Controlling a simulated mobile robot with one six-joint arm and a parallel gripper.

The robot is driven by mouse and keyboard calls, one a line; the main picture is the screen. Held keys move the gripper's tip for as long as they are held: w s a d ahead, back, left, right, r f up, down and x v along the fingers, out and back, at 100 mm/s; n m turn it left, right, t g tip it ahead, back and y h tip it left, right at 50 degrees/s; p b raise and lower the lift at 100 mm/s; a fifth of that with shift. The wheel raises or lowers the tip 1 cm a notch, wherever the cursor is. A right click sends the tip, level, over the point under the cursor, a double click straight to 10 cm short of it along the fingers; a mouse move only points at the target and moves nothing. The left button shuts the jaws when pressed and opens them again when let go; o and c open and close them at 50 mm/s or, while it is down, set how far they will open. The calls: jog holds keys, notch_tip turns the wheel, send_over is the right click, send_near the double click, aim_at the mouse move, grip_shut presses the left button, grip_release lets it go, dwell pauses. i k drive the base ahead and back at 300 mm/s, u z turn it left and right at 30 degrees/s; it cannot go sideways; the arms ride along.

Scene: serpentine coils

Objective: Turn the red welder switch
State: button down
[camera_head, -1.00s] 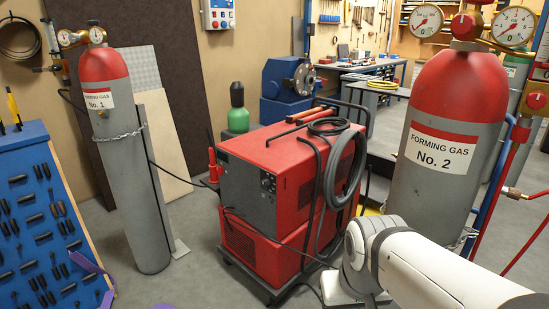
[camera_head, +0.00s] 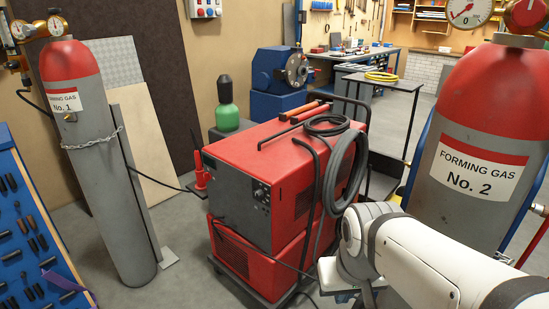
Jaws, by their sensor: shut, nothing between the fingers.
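The red welder (camera_head: 270,150) stands on a low wheeled cart near the middle of the head view. Its dark front panel (camera_head: 238,205) faces toward me and to the left. Small controls (camera_head: 261,190) show at the panel's upper right, too small to tell which is the red switch or how it is turned. My white arm comes in from the lower right and lies in front of the welder's right side. My gripper does not show.
Gas cylinder No. 1 (camera_head: 100,175) stands left of the welder, and cylinder No. 2 (camera_head: 480,165) stands close at right. Black cables (camera_head: 345,165) hang on the welder's right side. A blue tool board (camera_head: 30,245) is at lower left. Floor (camera_head: 185,285) is clear between cylinder No. 1 and the welder.

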aim_at(207, 176)
jog(key=z, duration=0.05)
jog(key=k, duration=1.05)
jog(key=u, duration=0.55)
jog(key=i, duration=2.05)
jog(key=z, duration=0.6)
jog(key=k, duration=0.8)
jog(key=z, duration=0.2)
jog(key=i, duration=0.8)
jog(key=u, duration=0.15)
